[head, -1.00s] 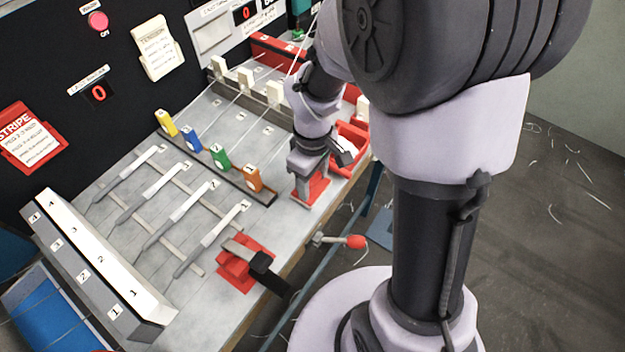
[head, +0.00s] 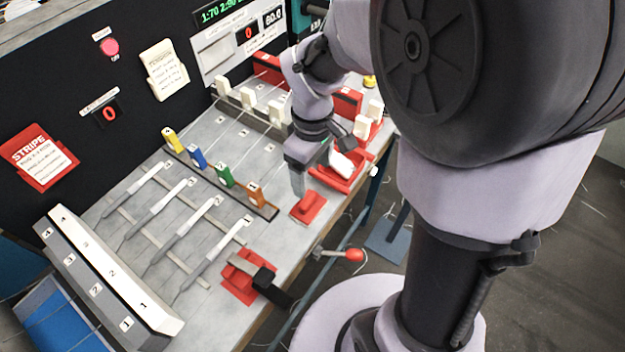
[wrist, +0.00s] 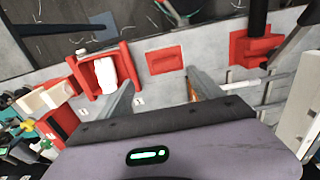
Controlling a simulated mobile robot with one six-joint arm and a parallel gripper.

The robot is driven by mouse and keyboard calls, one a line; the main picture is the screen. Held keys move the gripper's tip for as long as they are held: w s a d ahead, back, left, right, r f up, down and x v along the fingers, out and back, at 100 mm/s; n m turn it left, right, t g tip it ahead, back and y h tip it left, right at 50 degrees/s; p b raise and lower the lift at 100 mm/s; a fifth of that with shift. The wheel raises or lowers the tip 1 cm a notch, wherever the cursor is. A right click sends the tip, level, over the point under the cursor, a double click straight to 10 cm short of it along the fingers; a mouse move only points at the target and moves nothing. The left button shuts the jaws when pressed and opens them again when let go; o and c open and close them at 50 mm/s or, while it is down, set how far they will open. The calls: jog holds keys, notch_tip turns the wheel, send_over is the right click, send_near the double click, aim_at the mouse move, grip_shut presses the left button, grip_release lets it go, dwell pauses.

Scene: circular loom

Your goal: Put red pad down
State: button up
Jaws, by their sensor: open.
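The red pad (head: 308,208) lies on the grey bench top near its front edge, right of the orange number tag. It also shows in the wrist view (wrist: 166,60), flat on the surface just beyond the fingertips. My gripper (head: 298,188) is above and slightly left of the pad, apart from it. In the wrist view my gripper (wrist: 160,84) has its two fingers spread with nothing between them.
A red tray (head: 345,176) with a white object stands right of the pad. A red base with a black lever (head: 250,277) is nearer, and a red-knobbed handle (head: 354,255) sticks out past the bench edge. Tagged sliders (head: 200,230) fill the left.

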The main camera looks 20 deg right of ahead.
jog(key=s+a+r+m+t+y, duration=0.1)
jog(key=s+a+r+m+t, duration=0.1)
jog(key=s+r+m, duration=0.3)
jog(key=s+a+r+m+t+y, duration=0.1)
jog(key=s+a+r+m+t, duration=0.1)
jog(key=s+r+m, duration=0.4)
notch_tip(320, 180, up, 3)
jog(key=shift+s+r+m+t, duration=0.1)
jog(key=shift+s+m+t, duration=0.2)
jog(key=shift+s+t, duration=0.55)
jog(key=shift+w, duration=0.1)
